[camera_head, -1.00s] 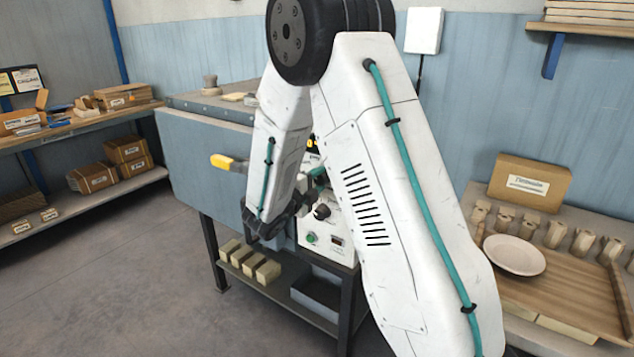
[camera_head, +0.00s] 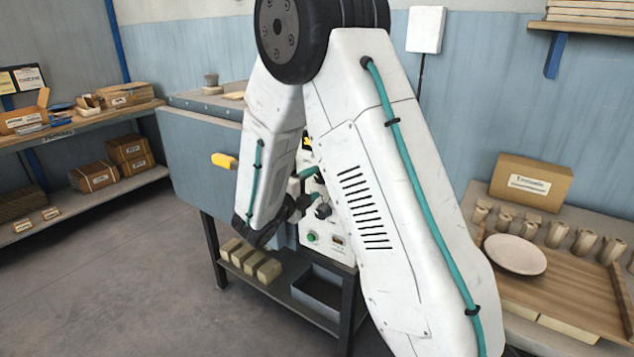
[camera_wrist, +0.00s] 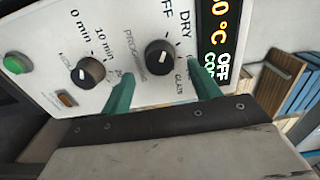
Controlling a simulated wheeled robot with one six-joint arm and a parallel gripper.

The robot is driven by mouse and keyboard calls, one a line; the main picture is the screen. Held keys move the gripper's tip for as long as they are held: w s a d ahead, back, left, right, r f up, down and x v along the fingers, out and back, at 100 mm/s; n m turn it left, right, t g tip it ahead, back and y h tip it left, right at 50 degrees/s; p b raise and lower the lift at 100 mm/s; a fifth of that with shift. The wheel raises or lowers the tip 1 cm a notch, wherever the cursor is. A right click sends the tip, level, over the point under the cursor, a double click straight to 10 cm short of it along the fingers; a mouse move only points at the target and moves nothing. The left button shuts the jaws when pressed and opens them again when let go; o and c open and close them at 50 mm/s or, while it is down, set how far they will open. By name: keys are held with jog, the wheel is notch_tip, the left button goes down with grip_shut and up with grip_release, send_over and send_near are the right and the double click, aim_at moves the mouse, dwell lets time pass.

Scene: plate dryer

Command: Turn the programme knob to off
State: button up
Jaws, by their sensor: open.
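The dark round programme knob (camera_wrist: 160,57) is on the white control panel (camera_wrist: 125,45) in the wrist view. Labels for off, dry and another setting stand around it. Its white mark shows, but I cannot tell surely which label it points at. My gripper (camera_wrist: 161,76) is open, with one teal finger to each side of the knob in the picture. I cannot tell whether either finger touches it. In the head view my gripper (camera_head: 311,178) is at the panel (camera_head: 325,248), partly behind my arm, and the programme knob is not clearly seen.
A timer knob (camera_wrist: 88,72) sits beside my left-hand finger in the wrist view, with a green button (camera_wrist: 17,64) farther left. A lit display (camera_wrist: 220,40) is to the right. In the head view, a yellow handle (camera_head: 224,160) sticks out from the blue-grey dryer (camera_head: 190,150).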

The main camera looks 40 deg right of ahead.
jog(key=v, duration=0.4)
jog(key=shift+s+a, duration=0.1)
jog(key=shift+a, duration=0.1)
dwell(0.3)
jog(key=s+m+g+y, duration=0.6)
jog(key=s+m+g, duration=0.4)
jog(key=s+m, duration=1.2)
jog(key=s+a+r+m+t+y, duration=0.5)
jog(key=s+a+r+m+y, duration=0.4)
jog(key=m, duration=0.9)
jog(key=shift+s+a+r+y, duration=0.2)
jog(key=shift+s+a+y, duration=0.25)
jog(key=shift+a+y, duration=0.8)
